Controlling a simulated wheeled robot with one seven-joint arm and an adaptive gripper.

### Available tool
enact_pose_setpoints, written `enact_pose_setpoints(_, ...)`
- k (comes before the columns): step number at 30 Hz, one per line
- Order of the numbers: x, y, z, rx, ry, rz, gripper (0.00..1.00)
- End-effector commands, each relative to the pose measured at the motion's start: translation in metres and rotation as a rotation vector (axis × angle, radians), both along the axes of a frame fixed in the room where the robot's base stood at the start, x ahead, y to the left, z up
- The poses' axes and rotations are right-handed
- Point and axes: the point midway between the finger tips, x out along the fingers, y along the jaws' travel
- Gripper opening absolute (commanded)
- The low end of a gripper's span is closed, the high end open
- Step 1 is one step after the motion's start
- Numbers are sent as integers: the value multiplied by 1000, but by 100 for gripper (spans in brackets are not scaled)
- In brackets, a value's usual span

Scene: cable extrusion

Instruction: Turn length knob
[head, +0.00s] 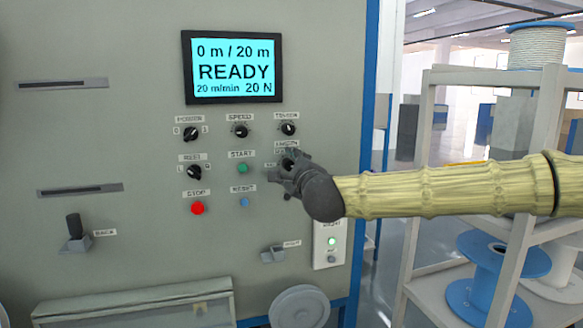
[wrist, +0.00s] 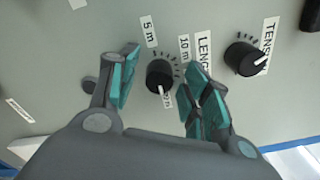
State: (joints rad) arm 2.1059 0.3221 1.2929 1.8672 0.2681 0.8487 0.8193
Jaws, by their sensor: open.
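The length knob (wrist: 159,76) is a small black dial with a white pointer line, ringed by tick marks and labels such as "5 m" and "10 m". In the wrist view its pointer is turned toward the bottom label, which is partly covered. My gripper (wrist: 158,84) is open, with one teal-padded finger on each side of the knob and a gap to both. How near the fingertips are to the panel is hard to tell. In the head view my gripper (head: 283,168) covers most of the length knob. The screen (head: 233,67) reads "0 m / 20 m", "READY", "20 m/min" and "20 N".
The tension knob (head: 288,129) is just above my gripper, and the speed knob (head: 241,131) is up and left. A green start button (head: 243,169), blue reset button (head: 245,203) and red stop button (head: 198,208) lie left. A shelf (head: 421,190) with spools stands right.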

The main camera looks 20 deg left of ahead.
Motion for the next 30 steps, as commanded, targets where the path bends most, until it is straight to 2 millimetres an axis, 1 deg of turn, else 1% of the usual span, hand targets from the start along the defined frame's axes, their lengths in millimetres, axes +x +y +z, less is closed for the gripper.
enact_pose_setpoints(5,-7,-5,0,0,0,0,48)
enact_pose_setpoints(8,-17,-12,0,0,0,1,48)
enact_pose_setpoints(18,-68,-47,0,-1,-1,1,48)
enact_pose_setpoints(21,-80,-55,1,1,-1,0,48)
enact_pose_setpoints(25,-91,-63,0,0,0,0,48)
enact_pose_setpoints(30,-98,-67,0,1,1,0,48)
